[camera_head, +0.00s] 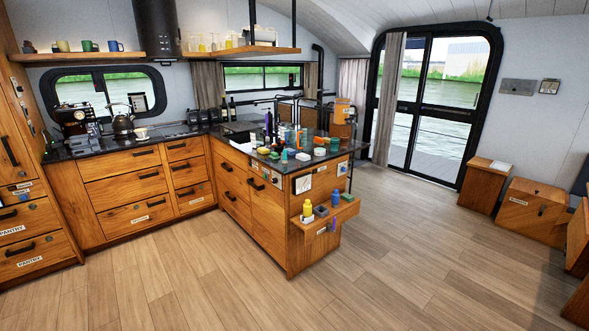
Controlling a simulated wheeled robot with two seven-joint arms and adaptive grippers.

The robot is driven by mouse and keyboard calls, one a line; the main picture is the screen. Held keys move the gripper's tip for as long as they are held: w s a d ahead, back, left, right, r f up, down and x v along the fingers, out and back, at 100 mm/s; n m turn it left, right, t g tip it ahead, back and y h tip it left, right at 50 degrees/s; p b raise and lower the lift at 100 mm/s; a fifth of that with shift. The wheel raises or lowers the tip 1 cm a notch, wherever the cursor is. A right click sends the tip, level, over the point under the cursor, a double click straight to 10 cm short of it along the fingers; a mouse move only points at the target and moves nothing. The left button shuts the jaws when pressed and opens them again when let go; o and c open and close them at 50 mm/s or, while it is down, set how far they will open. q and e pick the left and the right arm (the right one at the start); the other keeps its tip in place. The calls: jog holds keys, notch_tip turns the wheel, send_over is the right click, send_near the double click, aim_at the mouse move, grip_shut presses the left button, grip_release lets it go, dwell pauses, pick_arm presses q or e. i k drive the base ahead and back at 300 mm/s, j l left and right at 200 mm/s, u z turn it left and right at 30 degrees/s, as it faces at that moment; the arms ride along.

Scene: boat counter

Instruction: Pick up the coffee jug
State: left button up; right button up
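I cannot make out a coffee jug for certain at this distance. A dark coffee machine (75,118) stands at the left end of the back counter. A dark rounded kettle or jug with a handle (123,122) stands to its right, by the window. Many small items crowd the peninsula counter, and any jug among them is too small to tell. Neither of my grippers is in view.
The L-shaped black counter (175,132) runs along the back wall and out into a wooden peninsula (270,212). A small shelf (330,216) with bottles juts from its end. The wooden floor (180,285) in front is clear. Wooden boxes (533,208) stand at the right.

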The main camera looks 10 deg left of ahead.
aim_at(258, 137)
jog(key=i+j+u, duration=0.1)
jog(key=i+u, duration=1.2)
jog(key=i, duration=0.3)
jog(key=i+j+z, duration=0.2)
jog(key=i+z, duration=0.25)
jog(key=i, duration=0.2)
jog(key=i+j+z, duration=0.4)
jog(key=i, duration=0.2)
jog(key=i+j+z, duration=0.45)
jog(key=j, duration=0.2)
jog(key=i+l, duration=0.05)
